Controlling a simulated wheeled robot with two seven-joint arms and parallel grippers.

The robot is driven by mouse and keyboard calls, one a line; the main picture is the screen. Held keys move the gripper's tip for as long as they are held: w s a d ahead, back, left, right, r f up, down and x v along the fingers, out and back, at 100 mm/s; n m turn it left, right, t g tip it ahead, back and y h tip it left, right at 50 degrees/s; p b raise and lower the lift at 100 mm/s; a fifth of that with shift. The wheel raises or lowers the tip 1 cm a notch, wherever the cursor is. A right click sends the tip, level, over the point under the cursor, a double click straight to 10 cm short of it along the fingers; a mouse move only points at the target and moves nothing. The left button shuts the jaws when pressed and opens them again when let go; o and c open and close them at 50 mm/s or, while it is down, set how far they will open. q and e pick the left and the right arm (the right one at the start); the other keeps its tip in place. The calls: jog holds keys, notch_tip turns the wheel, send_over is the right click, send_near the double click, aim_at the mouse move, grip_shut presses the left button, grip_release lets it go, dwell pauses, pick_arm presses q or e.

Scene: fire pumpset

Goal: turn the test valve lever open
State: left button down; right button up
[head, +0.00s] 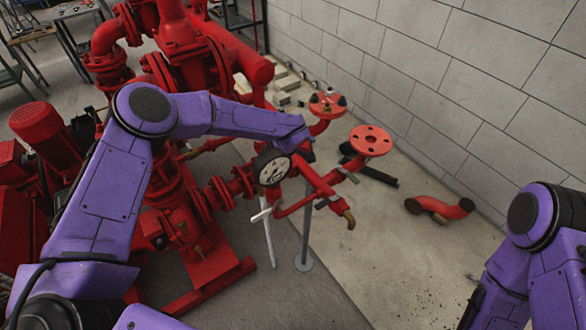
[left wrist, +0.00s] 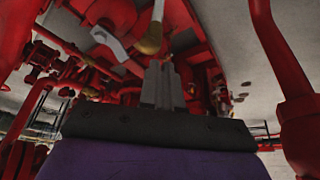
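A pale grey lever (head: 262,215) sticks out to the left at the lower end of the red pipe branch in the head view. A brass spout (head: 349,217) points down to its right. In the left wrist view a grey metal lever with a rounded end (left wrist: 110,44) and a brass spout (left wrist: 150,36) are above the fingers. I cannot tell for certain which metal piece is the test valve lever. My left gripper (left wrist: 165,84) has its fingers together with nothing visible between them, apart from the lever. In the head view it is mostly hidden behind my wrist.
A pressure gauge (head: 272,168) sits beside my left wrist. Red flanges (head: 371,140) and pipes crowd around. A loose red elbow pipe (head: 440,208) lies on the floor, right. Thin support posts (head: 304,225) stand below. A block wall runs behind.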

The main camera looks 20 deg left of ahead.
pick_arm(q)
jog(key=shift+a+f, duration=0.1)
jog(key=shift+a, duration=0.1)
dwell(0.4)
jog(key=b+v, duration=0.2)
jog(key=v, duration=0.8)
jog(key=shift+r+b, duration=0.3)
